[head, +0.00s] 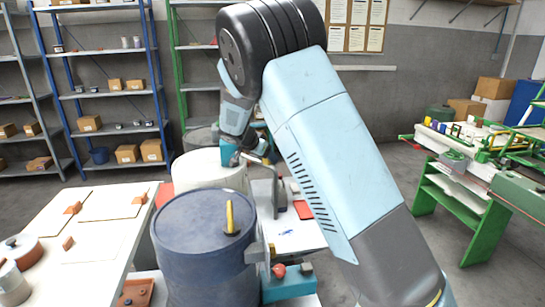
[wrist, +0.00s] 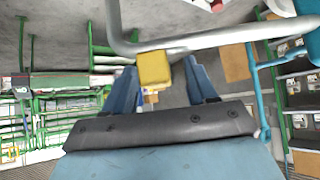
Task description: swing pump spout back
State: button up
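A bare grey metal pipe, which looks like the pump spout (wrist: 215,40), crosses the upper part of the wrist view and bends upward at its left. A yellow block (wrist: 154,69) sits at the pipe, between and in front of my fingertips. My gripper (wrist: 162,66) is open; its two blue fingers stand apart, with a clear gap on the right of the block. In the head view my gripper (head: 229,155) points down above the pale drum, beside a thin curved pipe (head: 258,156). My arm hides much of this area, and contact cannot be told.
A white table (head: 85,235) is at left. Shelves (head: 108,75) line the back. A green bench (head: 455,205) is at right, with open floor before it.

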jog(key=v, duration=1.3)
jog(key=shift+s+a+r, duration=0.15)
jog(key=shift+s+a, duration=0.05)
jog(key=shift+a, duration=0.05)
jog(key=s+d+r+n+g+y, duration=0.15)
jog(key=s+d+r, duration=0.25)
jog(key=s+d, duration=0.55)
jog(key=s+d+r+n+g+y, duration=0.1)
jog(key=s+d+r+n+y, duration=0.15)
jog(key=s+d, duration=0.65)
jog(key=s+d+n+t+y, duration=0.1)
jog(key=s+d, duration=0.3)
jog(key=s, duration=0.6)
jog(key=s+d+n+y, duration=0.1)
jog(key=s+d+n, duration=0.2)
jog(key=s, duration=0.7)
jog(key=shift+s+d+n+t, duration=0.25)
jog(key=shift+d+n+t, duration=0.15)
jog(key=shift+d, duration=0.3)
